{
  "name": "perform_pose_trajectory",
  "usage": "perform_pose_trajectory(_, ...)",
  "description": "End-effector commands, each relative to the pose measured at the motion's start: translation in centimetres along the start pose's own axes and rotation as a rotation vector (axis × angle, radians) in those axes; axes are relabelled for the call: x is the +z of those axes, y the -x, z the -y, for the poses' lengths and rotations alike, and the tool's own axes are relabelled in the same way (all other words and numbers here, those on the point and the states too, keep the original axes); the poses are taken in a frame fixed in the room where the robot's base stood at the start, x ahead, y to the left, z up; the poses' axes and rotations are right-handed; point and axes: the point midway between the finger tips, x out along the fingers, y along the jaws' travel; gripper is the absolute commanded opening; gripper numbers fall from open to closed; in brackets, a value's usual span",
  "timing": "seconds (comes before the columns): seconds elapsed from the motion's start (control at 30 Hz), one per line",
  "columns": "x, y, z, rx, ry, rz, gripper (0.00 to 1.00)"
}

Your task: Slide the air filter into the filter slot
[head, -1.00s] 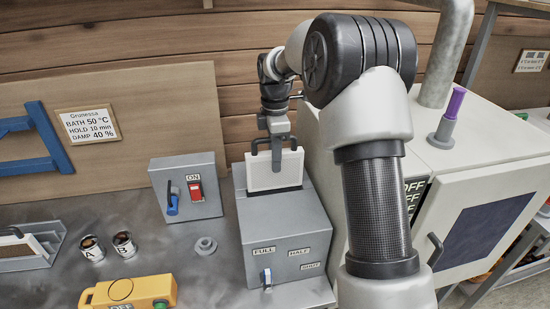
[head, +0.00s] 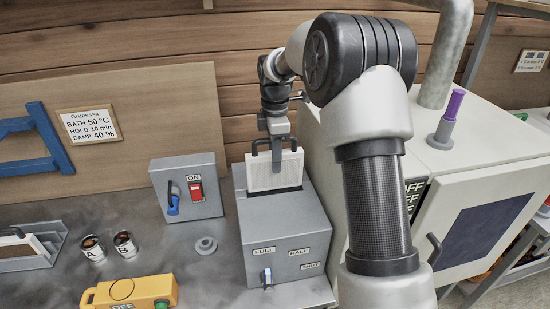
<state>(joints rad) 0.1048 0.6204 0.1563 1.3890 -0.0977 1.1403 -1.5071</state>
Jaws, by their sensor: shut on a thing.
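The air filter (head: 272,172) is a white-framed panel with a dark handle on top. It stands upright at the top of the grey box (head: 287,227) with FULL, HALF and SHUT labels. A dark opening, the filter slot (head: 277,190), shows along the filter's lower edge. I cannot tell whether the filter's bottom edge is inside the slot or just in front of it. My gripper (head: 276,145) points down from above and is shut on the filter's handle. The fingertips are small and partly merge with the dark handle.
A grey switch box (head: 187,188) with a red ON switch stands left of the slot box. A cabinet (head: 470,190) is close on the right. Cups A and B (head: 110,246), a yellow device (head: 130,293) and a filter tray (head: 30,250) sit on the bench at left.

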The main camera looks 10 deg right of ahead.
Motion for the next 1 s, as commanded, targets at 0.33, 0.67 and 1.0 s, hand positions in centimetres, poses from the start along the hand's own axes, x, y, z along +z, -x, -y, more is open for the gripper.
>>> perform_pose_trajectory(0.33,0.0,-0.3,0.0,0.001,0.000,0.000,0.00)
perform_pose_trajectory(0.67,0.0,-1.2,0.0,0.001,0.000,0.000,0.00)
perform_pose_trajectory(1.0,0.0,-2.0,0.0,0.000,0.000,0.000,0.00)
